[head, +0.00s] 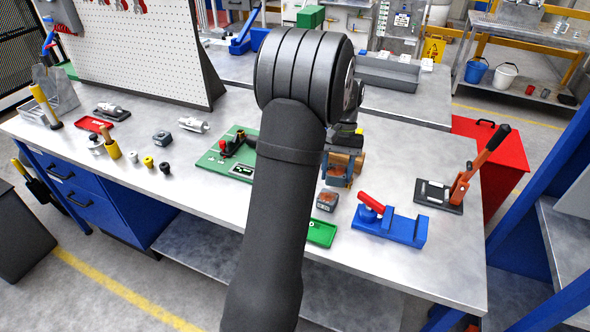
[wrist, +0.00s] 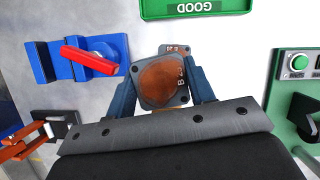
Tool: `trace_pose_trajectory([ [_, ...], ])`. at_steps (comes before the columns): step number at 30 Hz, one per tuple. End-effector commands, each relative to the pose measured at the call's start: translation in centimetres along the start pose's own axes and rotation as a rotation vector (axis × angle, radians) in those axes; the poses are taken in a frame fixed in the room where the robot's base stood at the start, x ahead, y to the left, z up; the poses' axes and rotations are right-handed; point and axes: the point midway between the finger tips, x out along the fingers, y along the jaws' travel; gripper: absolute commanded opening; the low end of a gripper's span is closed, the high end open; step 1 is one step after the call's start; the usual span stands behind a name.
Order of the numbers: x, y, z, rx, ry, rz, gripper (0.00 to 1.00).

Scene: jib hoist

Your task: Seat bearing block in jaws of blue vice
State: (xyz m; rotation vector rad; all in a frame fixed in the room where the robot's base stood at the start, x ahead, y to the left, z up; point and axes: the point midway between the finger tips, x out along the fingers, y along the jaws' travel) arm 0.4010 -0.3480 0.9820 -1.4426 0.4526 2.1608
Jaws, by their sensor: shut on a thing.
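My gripper (wrist: 163,92) is shut on a bearing block (wrist: 165,80), a dark grey block with a rusty brown round face and pale lettering. In the head view my gripper (head: 341,178) holds it above the bench, partly hidden by my arm. A second, similar block (head: 327,201) rests on the bench just in front of my gripper; part of it shows past the held block in the wrist view (wrist: 175,49). The blue vice (head: 405,232) with a red handle stands to the right, apart from the held block. In the wrist view the vice (wrist: 80,58) is at the upper left.
A green tray (head: 321,234) marked GOOD lies left of the vice. A toggle clamp (head: 440,193) with an orange lever stands right of the vice. A green board (head: 215,160) with fittings lies left of my arm. Several small parts lie further left.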

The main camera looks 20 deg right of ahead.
Motion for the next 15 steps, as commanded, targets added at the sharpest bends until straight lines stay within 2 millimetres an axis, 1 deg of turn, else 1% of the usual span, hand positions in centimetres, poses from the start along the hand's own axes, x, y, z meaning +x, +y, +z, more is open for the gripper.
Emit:
trace_pose_trajectory([
  [1,-0.3,2.0,0.4,0.032,0.002,-0.013,0.1],
  [3,-0.1,4.4,0.8,0.055,0.0,-0.022,0.1],
  [9,0.5,10.1,2.1,0.106,0.0,-0.043,0.1],
  [15,1.2,15.1,3.8,0.154,0.0,-0.063,0.1],
])
